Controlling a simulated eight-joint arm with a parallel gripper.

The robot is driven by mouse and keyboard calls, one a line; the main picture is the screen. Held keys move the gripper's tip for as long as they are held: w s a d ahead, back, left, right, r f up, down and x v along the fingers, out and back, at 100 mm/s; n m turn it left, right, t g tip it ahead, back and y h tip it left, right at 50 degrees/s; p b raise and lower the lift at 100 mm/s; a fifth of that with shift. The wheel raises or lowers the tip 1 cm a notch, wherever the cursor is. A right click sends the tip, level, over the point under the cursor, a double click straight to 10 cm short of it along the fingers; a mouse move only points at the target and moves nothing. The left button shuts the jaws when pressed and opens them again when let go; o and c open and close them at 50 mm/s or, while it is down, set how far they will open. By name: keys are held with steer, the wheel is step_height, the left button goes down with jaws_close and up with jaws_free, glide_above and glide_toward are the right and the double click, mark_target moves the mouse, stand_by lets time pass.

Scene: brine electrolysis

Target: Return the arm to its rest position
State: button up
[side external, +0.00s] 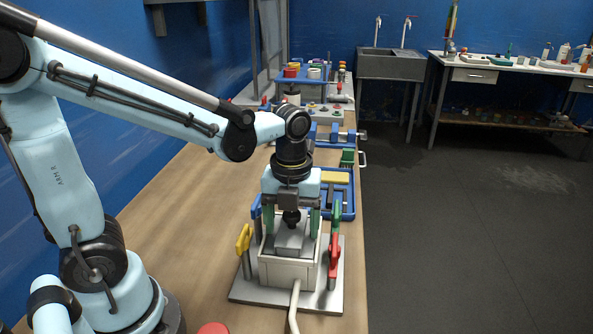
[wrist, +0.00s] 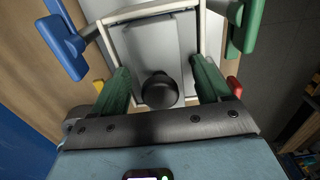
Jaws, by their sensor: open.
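My gripper (side external: 291,226) points straight down over a cream box (side external: 285,273) on a grey metal plate (side external: 245,291). Its two green fingers are apart, one on each side of a black knob (side external: 291,218). The knob sits on a grey block or lid (side external: 290,241) in the box. In the wrist view, a gap shows between the knob (wrist: 159,90) and both fingers of the gripper (wrist: 160,68). My arm reaches out from the left over the bench. Whether the fingertips touch the box rim cannot be told.
Upright handles in yellow (side external: 244,242), red (side external: 333,255), green (side external: 337,215) and blue (wrist: 62,46) stand close around the box. A pale hose (side external: 294,308) leaves its front. A blue tray (side external: 347,204) and a red-button stand (side external: 324,108) lie behind. The bench's left middle (side external: 190,200) is clear.

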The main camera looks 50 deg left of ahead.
steer(key=shift+r, duration=0.1)
stand_by(0.3)
step_height(320, 180, up, 12)
step_height(320, 180, down, 12)
steer(key=shift+f, duration=0.1)
steer(key=r, duration=0.4)
steer(key=shift+s+d+r, duration=0.25)
steer(key=shift+d+r, duration=0.1)
steer(key=shift+r, duration=0.05)
steer(key=s+d+r, duration=0.6)
steer(key=d+r, duration=0.1)
steer(key=d, duration=0.2)
steer(key=w+a+r+n, duration=0.5)
steer(key=shift+a, duration=0.15)
stand_by(0.9)
steer(key=shift+w, duration=0.1)
steer(key=shift+c, duration=0.3)
